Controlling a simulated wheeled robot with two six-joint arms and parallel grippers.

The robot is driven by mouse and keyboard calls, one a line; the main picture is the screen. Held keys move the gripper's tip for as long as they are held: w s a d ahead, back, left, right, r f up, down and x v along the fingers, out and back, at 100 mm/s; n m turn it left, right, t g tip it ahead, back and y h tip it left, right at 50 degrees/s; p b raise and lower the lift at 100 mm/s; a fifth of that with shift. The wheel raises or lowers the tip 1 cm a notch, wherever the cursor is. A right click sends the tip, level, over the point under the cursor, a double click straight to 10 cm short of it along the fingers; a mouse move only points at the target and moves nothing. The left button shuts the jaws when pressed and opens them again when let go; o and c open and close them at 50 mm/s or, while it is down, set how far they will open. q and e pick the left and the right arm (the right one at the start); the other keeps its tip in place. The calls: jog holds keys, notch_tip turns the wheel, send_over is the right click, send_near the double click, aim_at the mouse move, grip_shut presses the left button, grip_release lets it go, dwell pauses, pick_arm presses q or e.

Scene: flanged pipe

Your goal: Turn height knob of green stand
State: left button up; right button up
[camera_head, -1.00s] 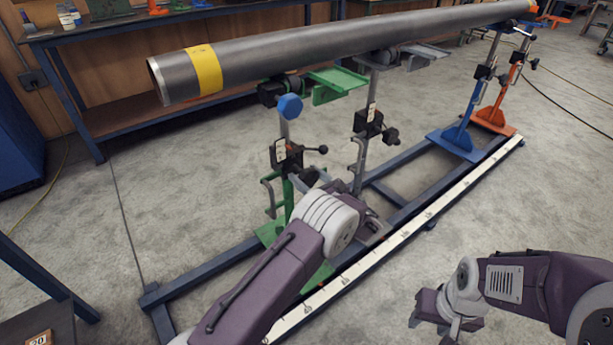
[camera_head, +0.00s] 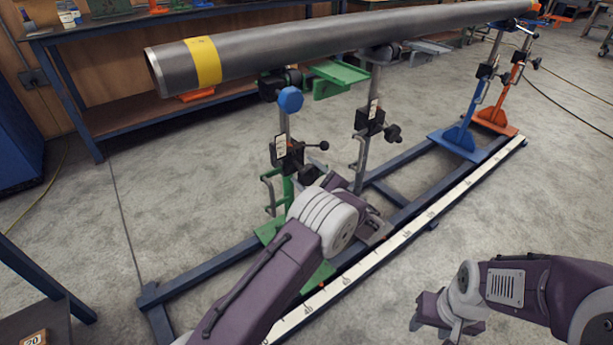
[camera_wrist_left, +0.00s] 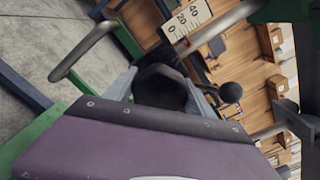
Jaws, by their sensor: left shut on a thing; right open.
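The green stand (camera_head: 338,73) carries the near end of the grey pipe (camera_head: 300,43), which has a yellow band. A blue round knob (camera_head: 290,99) is near the stand's head, and a black clamp block with a ball-ended lever (camera_head: 323,146) is lower on its post. My left gripper (camera_head: 318,180) is at the green stand just below that block. In the left wrist view its fingers are shut on a black height knob (camera_wrist_left: 160,88), partly hidden by the gripper. My right gripper (camera_head: 428,318) is open and empty, low at the right, away from the stands.
A grey stand (camera_head: 370,115) is just right of the green one. A blue stand (camera_head: 462,135) and an orange stand (camera_head: 497,113) are further back. A dark blue rail frame (camera_head: 205,270) with a white scale strip (camera_head: 390,250) lies on the floor. A bench (camera_head: 100,40) is behind.

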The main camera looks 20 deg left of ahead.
pick_arm(q)
jog(key=n+b, duration=0.1)
jog(key=n, duration=0.1)
jog(key=n+b, duration=0.2)
jog(key=shift+f+n, duration=0.3)
jog(key=shift+f, duration=0.05)
jog(key=n+b, duration=0.5)
jog(key=b, duration=0.1)
jog(key=shift+s+f+n+b, duration=0.1)
jog(key=shift+f+n+b, duration=0.05)
jog(key=shift+n+b, duration=1.35)
jog(key=shift+b, duration=0.05)
jog(key=shift+r, duration=0.2)
jog(key=o, duration=1.4)
jog(key=shift+c, duration=0.2)
jog(key=shift+r, duration=0.1)
